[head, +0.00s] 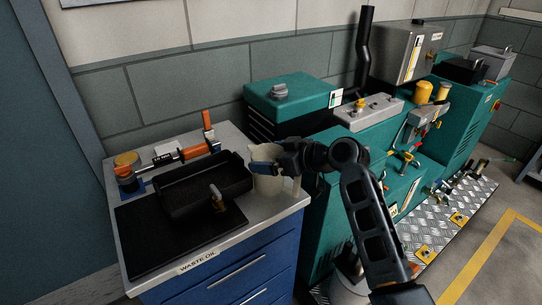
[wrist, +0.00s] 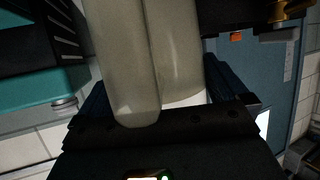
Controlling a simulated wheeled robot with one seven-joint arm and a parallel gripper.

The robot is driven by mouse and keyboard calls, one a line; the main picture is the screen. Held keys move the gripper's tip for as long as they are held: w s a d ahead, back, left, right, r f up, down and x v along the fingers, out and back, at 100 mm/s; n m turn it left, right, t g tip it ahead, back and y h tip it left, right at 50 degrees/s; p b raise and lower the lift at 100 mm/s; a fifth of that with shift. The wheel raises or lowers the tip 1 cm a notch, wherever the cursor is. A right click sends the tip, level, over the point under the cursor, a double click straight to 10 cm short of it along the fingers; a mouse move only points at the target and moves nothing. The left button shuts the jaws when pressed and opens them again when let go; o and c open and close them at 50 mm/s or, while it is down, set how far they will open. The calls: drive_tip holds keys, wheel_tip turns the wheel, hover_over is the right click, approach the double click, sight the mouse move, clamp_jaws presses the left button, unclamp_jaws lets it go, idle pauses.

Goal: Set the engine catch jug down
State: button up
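The engine catch jug (head: 267,184) is a pale, cream-coloured vessel, upright at the right end of the waste-oil cabinet top, just right of the black tray. My gripper (head: 270,166) reaches in from the right, with a blue-padded finger across the jug's upper part. In the wrist view the jug (wrist: 180,60) stands between the two ribbed fingers, which look closed against it. A pale upright bar, probably its handle (wrist: 125,70), is close to my palm. The jug's base seems at the cabinet top's level; contact is not clear.
The cabinet top (head: 262,212), labelled WASTE OIL, carries a black tray (head: 180,205), a black mat (head: 160,245), a small bottle (head: 216,198) and an orange-handled tool (head: 185,153). Teal machinery (head: 320,220) stands close on the right. A wall is behind.

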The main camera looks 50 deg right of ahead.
drive_tip(key=b+v, duration=0.1)
drive_tip(key=v, duration=1.1)
drive_tip(key=shift+b, duration=0.3)
